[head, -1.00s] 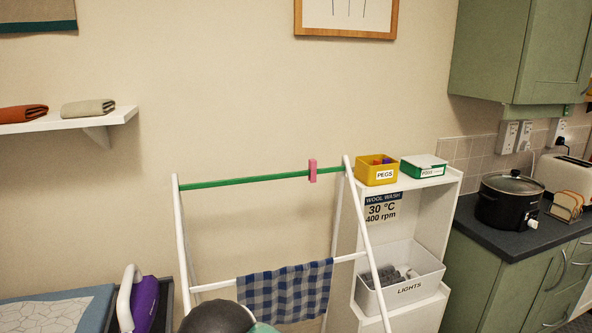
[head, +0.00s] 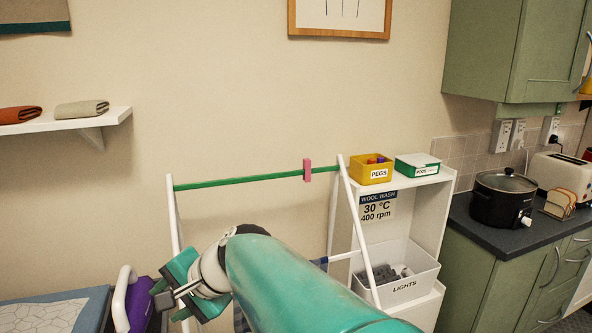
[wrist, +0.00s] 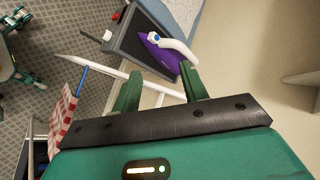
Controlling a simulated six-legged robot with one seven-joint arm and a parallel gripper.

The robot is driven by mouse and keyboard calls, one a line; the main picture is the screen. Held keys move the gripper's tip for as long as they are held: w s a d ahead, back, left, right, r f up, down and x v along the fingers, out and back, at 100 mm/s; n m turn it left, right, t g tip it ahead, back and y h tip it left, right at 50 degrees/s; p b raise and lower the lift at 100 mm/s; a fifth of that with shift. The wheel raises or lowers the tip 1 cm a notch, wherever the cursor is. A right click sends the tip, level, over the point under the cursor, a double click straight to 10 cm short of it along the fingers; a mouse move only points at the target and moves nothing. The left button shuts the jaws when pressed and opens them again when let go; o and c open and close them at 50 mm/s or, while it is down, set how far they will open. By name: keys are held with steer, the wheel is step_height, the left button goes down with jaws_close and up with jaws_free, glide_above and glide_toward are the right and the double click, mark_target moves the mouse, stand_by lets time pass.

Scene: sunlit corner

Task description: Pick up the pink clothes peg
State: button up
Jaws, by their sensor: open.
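The pink clothes peg (head: 307,170) sits upright on the green top rail (head: 240,181) of a white drying rack, near the rail's right end. My gripper (head: 160,292) is low and to the left of the peg, well apart from it, beside the rack's left leg. In the wrist view my gripper (wrist: 160,88) has its two green fingers spread, with nothing held between them. The peg does not show in the wrist view.
A purple iron (head: 138,303) stands at lower left, close to my gripper. Right of the rack, a white shelf unit (head: 437,215) holds a yellow PEGS box (head: 371,172), a green-and-white box (head: 417,165) and a LIGHTS bin (head: 405,288).

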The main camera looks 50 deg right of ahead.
steer(key=w+d+r+m+t+h, duration=0.1)
steer(key=w+d+r+m+t, duration=0.25)
steer(key=d+m, duration=0.45)
steer(key=m+t+h, duration=0.3)
steer(key=m+h, duration=0.9)
steer(key=m, duration=0.8)
glide_toward(308, 167)
steer(key=x, duration=0.8)
steer(key=shift+w+d, duration=0.25)
jaws_close()
